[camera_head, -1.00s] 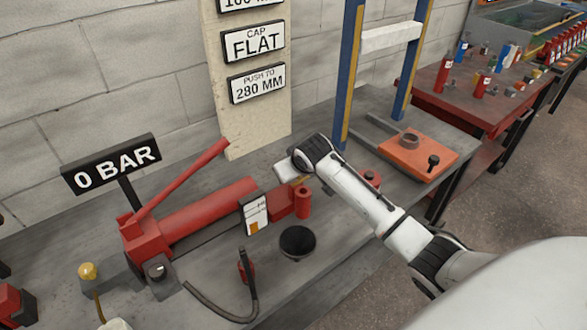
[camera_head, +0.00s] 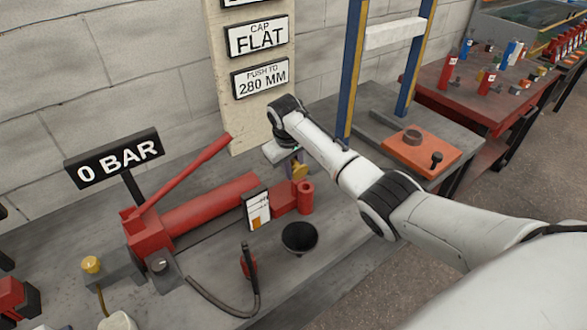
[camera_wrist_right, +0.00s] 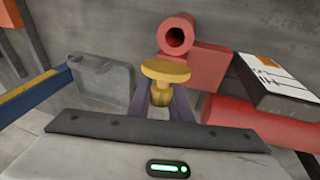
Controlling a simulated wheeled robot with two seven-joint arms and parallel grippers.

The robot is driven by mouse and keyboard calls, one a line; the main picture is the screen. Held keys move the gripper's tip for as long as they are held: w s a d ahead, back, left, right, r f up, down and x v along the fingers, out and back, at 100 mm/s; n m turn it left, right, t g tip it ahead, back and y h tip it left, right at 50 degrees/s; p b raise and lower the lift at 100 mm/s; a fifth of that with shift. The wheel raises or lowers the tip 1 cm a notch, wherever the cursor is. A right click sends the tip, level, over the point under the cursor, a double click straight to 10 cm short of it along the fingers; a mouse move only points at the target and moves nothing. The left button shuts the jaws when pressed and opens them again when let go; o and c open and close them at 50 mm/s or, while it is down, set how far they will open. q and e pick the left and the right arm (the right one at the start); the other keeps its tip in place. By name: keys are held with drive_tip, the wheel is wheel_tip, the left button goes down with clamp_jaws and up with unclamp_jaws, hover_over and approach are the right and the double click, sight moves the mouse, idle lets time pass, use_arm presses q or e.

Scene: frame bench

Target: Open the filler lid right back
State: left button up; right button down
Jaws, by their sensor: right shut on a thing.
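My right gripper (camera_head: 291,165) is above the bench beside the end of the red pump cylinder (camera_head: 212,204). It is shut on a brass-coloured, mushroom-shaped piece (camera_wrist_right: 160,78), which sits between the fingers in the right wrist view. The same brass piece (camera_head: 300,171) shows under the gripper in the head view. I cannot tell whether this piece is the filler lid or whether it is still joined to anything. No hinge or open filler hole is clearly visible. My left gripper is not in view.
A red tube (camera_head: 305,195) and a small white card (camera_head: 257,210) stand close to the gripper. A black bowl (camera_head: 300,238) and a dark hose (camera_head: 222,307) lie in front. A blue and yellow frame (camera_head: 353,75) rises behind on the right.

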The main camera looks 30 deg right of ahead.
sight(292, 160)
idle(0.3)
drive_tip(key=c, duration=1.6)
unclamp_jaws()
drive_tip(key=shift+f, duration=0.1)
drive_tip(key=v, duration=1)
drive_tip(key=shift+r, duration=0.2)
